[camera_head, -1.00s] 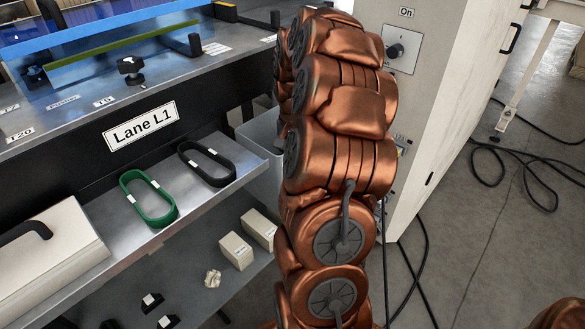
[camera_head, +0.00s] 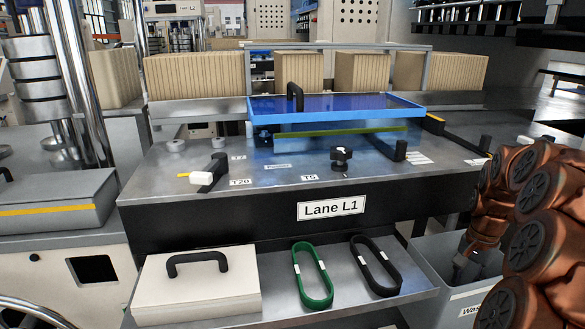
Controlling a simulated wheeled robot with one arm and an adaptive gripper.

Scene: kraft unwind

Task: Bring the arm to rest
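My copper-coloured arm is folded at the right edge of the head view, beside the Lane L1 bench (camera_head: 230,222). Its dark end, my gripper (camera_head: 466,270), points down at the mouth of a grey bin (camera_head: 440,300) whose label is partly covered by the arm. The fingertips are small and dark, so I cannot tell whether they are open or shut, or whether they hold anything. I cannot tell whether the gripper is inside the bin or in front of it.
A green belt (camera_head: 312,278) and a black belt (camera_head: 375,268) lie on the lower shelf (camera_head: 345,300), right of a cream block with a black handle (camera_head: 195,290). A blue-framed clear cover (camera_head: 335,108) stands over the bench top. A grey case (camera_head: 60,205) sits at the left.

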